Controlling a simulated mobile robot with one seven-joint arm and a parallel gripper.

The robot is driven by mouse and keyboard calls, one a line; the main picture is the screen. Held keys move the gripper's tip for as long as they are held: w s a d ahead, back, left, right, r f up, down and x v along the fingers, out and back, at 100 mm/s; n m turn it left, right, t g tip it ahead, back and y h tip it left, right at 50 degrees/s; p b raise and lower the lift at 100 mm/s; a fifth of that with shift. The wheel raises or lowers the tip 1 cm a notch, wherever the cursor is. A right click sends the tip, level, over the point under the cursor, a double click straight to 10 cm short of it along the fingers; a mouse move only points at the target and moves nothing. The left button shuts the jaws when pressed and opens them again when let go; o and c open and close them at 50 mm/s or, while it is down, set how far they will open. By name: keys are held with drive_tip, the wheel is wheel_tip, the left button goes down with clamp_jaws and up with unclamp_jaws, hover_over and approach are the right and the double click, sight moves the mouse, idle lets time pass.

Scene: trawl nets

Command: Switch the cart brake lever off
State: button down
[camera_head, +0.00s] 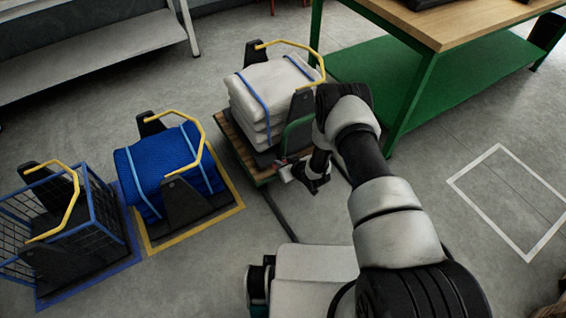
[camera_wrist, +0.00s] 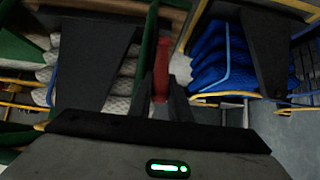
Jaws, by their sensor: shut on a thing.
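The cart (camera_head: 233,142) has a wooden deck, dark end panels and a yellow rail, and carries a stack of folded white nets (camera_head: 266,84) tied with blue straps. The brake lever (camera_wrist: 162,66) is a red bar in the wrist view, upright in the picture beside the cart's dark panel (camera_wrist: 92,60). My gripper (camera_wrist: 164,90) is shut on its lower part, which the fingers partly hide. In the head view my gripper (camera_head: 292,172) is low at the cart's near end. A small patch of red shows there, but the lever is mostly hidden.
A blue net bundle (camera_head: 160,158) stands left of the cart on a yellow-outlined floor mark. A blue wire cage (camera_head: 100,222) is further left. A green-framed workbench (camera_head: 428,90) stands at the back right. Floor on the right, around a white outline (camera_head: 500,152), is clear.

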drive_tip(key=c, duration=1.6)
unclamp_jaws()
drive_tip(key=shift+c, duration=0.2)
drive_tip(key=p+v, duration=0.4)
drive_tip(key=v, duration=1.3)
drive_tip(key=shift+r, duration=0.15)
drive_tip(key=shift+s, duration=0.1)
